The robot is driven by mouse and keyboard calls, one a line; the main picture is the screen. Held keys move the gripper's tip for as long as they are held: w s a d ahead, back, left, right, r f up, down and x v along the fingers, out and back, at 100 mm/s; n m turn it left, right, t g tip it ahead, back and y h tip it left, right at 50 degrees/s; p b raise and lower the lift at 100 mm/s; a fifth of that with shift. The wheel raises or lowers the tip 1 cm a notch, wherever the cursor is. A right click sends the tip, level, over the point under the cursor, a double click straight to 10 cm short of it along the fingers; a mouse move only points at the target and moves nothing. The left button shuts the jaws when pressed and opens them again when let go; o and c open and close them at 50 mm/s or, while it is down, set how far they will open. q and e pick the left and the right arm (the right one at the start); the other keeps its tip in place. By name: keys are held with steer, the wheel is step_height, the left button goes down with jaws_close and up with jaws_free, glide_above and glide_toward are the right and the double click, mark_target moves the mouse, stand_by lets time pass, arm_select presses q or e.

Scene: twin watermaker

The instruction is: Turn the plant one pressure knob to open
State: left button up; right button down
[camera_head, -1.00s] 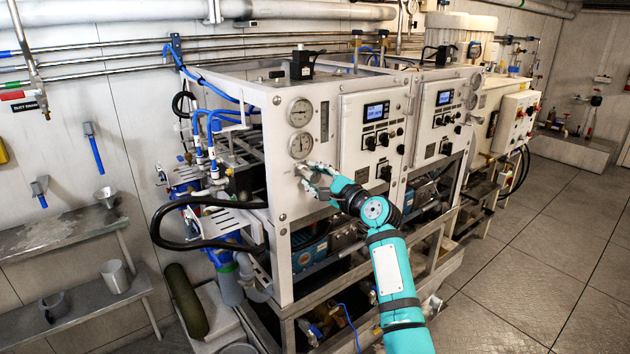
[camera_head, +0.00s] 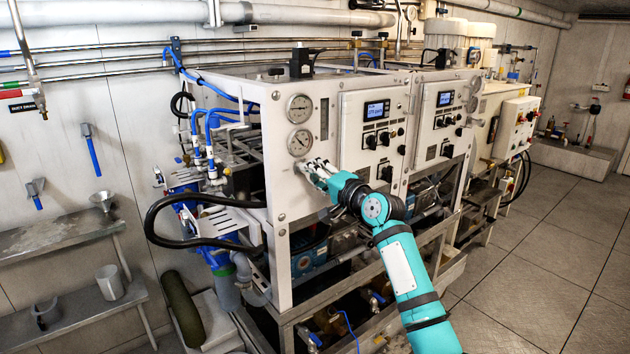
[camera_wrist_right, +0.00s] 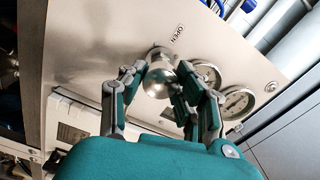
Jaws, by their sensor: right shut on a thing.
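The pressure knob (camera_wrist_right: 158,75) is a round silver metal knob on the grey front panel, beside an "OPEN" label (camera_wrist_right: 178,34) in the right wrist view. My right gripper (camera_wrist_right: 157,88) is shut on the knob, with its dark fingers on either side. In the head view my right gripper (camera_head: 309,169) is against the front panel of the nearest unit, just below the lower gauge (camera_head: 300,143), and hides the knob. My left gripper is not in view.
An upper gauge (camera_head: 299,108) sits above the lower one. A control box (camera_head: 372,128) with a lit screen and black knobs is right of my gripper. A black hose (camera_head: 160,235) loops out at left. Tiled floor (camera_head: 545,255) is clear at right.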

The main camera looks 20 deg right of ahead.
steer(key=n, duration=0.1)
steer(key=n+b, duration=0.1)
steer(key=n, duration=0.1)
steer(key=n+b, duration=0.1)
steer(key=shift+f+n, duration=0.25)
steer(key=shift+n, duration=0.15)
steer(key=n+b, duration=0.1)
steer(key=n, duration=0.8)
steer(key=shift+b, duration=0.4)
steer(key=shift+a+n, duration=0.1)
steer(key=shift+n, duration=1.7)
steer(key=shift+f, duration=0.1)
steer(key=c, duration=1.1)
jaws_free()
steer(key=shift+o, duration=0.9)
steer(key=shift+s+r, duration=0.1)
steer(key=shift+r, duration=0.15)
